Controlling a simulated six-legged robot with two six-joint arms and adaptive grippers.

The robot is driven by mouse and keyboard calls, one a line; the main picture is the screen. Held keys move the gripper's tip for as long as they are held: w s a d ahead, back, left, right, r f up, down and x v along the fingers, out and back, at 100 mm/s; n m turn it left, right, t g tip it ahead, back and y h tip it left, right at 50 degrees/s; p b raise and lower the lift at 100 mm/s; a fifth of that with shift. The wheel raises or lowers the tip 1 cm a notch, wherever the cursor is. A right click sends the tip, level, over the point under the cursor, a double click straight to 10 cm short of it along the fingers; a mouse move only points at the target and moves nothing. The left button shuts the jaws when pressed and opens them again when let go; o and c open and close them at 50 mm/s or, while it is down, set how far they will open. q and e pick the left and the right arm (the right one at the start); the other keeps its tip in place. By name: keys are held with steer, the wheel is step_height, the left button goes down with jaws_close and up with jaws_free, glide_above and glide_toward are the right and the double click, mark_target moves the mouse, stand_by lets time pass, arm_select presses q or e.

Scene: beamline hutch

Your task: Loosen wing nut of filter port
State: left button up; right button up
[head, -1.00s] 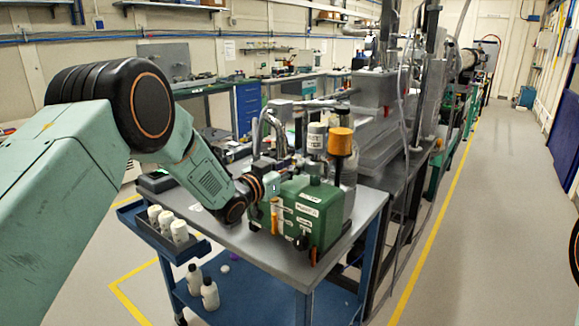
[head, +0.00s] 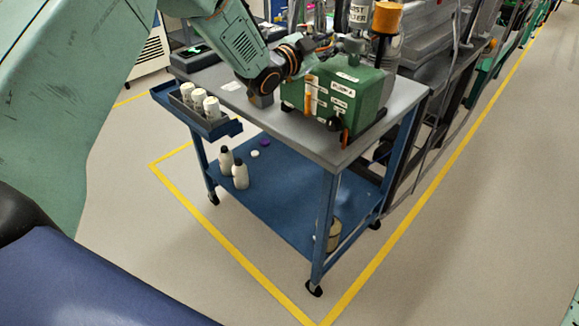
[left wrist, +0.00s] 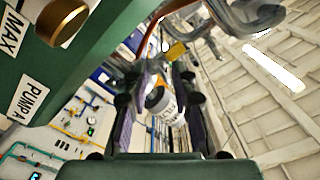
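A green pump (head: 345,95) with white labels stands on the cart. It also fills the upper left of the left wrist view (left wrist: 95,55), with the words MAX and PUMP A. A white labelled canister (head: 358,14) and an orange-topped cylinder (head: 386,18) rise behind it. My left gripper (head: 322,42) is at the pump's far left, its fingers partly hidden in clutter. In the left wrist view its two dark fingers (left wrist: 158,88) stand apart, and a white labelled cylinder (left wrist: 163,103) shows between them. I cannot tell whether they touch it. I cannot make out the wing nut. My right gripper is not in view.
The pump stands on a grey cart top (head: 225,75) with blue legs. A blue side tray (head: 200,122) holds white bottles. More bottles stand on the lower shelf (head: 280,205). Yellow floor lines surround the cart. Open floor (head: 450,230) lies to the right.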

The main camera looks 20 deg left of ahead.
arm_select(q)
steer(key=m+b, duration=0.1)
steer(key=m, duration=0.3)
steer(key=shift+m, duration=0.4)
steer(key=m+b, duration=0.1)
steer(key=m, duration=0.3)
steer(key=shift+m, duration=0.3)
steer(key=v, duration=0.8)
steer(key=s+f+n+g+y, duration=0.1)
steer(key=s+f+n+g, duration=0.1)
steer(key=s+f+n, duration=0.2)
steer(key=s+d+f+n+g+y, duration=0.1)
steer(key=s+f+n, duration=0.3)
steer(key=f, duration=0.7)
steer(key=s+f+n+g+y, duration=0.1)
steer(key=s+f+n+g, duration=0.2)
steer(key=f, duration=0.4)
steer(key=shift+s+d+f+n+y, duration=0.25)
steer(key=shift+s+n+y, duration=0.15)
steer(key=shift+s+n, duration=0.45)
steer(key=shift+w, duration=0.15)
